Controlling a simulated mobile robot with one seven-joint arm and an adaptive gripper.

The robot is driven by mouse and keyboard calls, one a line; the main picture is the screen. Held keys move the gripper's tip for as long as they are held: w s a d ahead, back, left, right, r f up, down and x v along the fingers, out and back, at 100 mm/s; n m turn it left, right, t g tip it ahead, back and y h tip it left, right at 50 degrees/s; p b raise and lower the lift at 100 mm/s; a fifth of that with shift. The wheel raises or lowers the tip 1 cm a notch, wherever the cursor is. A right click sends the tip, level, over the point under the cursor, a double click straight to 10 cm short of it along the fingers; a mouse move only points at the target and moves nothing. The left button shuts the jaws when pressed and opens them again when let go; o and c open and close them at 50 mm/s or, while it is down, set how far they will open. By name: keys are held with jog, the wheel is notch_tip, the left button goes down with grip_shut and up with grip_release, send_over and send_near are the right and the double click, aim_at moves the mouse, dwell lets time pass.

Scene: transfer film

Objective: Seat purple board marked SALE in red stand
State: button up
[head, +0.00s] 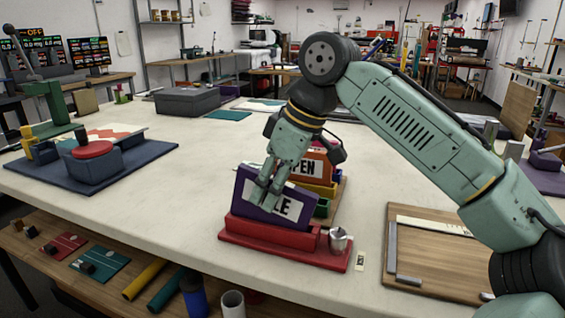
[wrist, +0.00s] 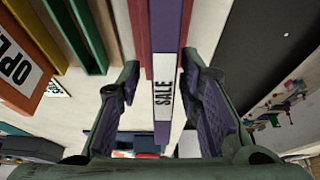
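The purple board marked SALE (head: 246,190) stands in the red stand (head: 285,252), its lower edge hidden behind the stand's front wall. In the head view its top edge slopes down to the right more steeply than the stand. I cannot tell how deep it sits. My gripper (head: 268,187) is over the board's upper part and covers some letters. In the wrist view the board (wrist: 168,30) runs between my two fingers (wrist: 160,75), with a visible gap on the left side; the right fingertip is close to it. The red stand (wrist: 138,30) shows beside it there.
An orange OPEN board (head: 318,168) stands close behind, with yellow and green stands (head: 322,208) beside it. A small metal cup (head: 339,240) is at the red stand's right end. A wooden board (head: 430,265) lies to the right.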

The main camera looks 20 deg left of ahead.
jog(key=v, duration=0.8)
jog(key=shift+r, duration=0.15)
jog(key=shift+s, duration=0.1)
